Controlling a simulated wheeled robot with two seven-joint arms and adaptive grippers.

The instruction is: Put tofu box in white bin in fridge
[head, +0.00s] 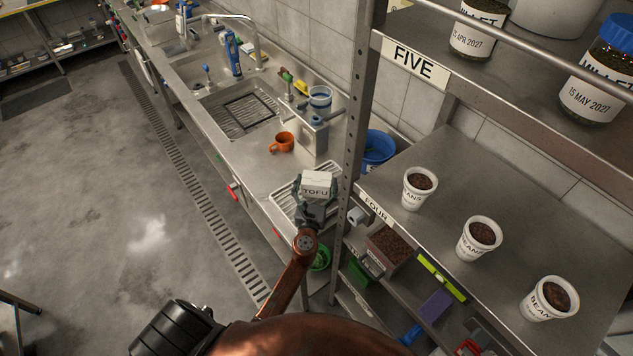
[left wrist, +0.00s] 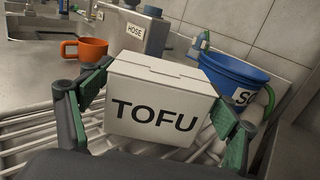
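The white tofu box (head: 317,181), marked TOFU, is at the wire drying rack (head: 288,207) beside the sink. My left gripper (head: 316,192) has its fingers around it. In the left wrist view the box (left wrist: 155,110) fills the space between the green finger pads, which lie close against both its sides, so the gripper (left wrist: 160,95) looks shut on it. Rack wires show below the box. I cannot tell whether its underside touches them. My right gripper, the white bin and the fridge are not in view.
An orange mug (head: 282,142) and a sink (head: 240,112) lie beyond the box. A blue bucket (head: 377,150) stands behind it. A shelf post (head: 354,110) rises close to the right, with bean cups (head: 419,188) on the shelf. The floor (head: 110,210) at left is open.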

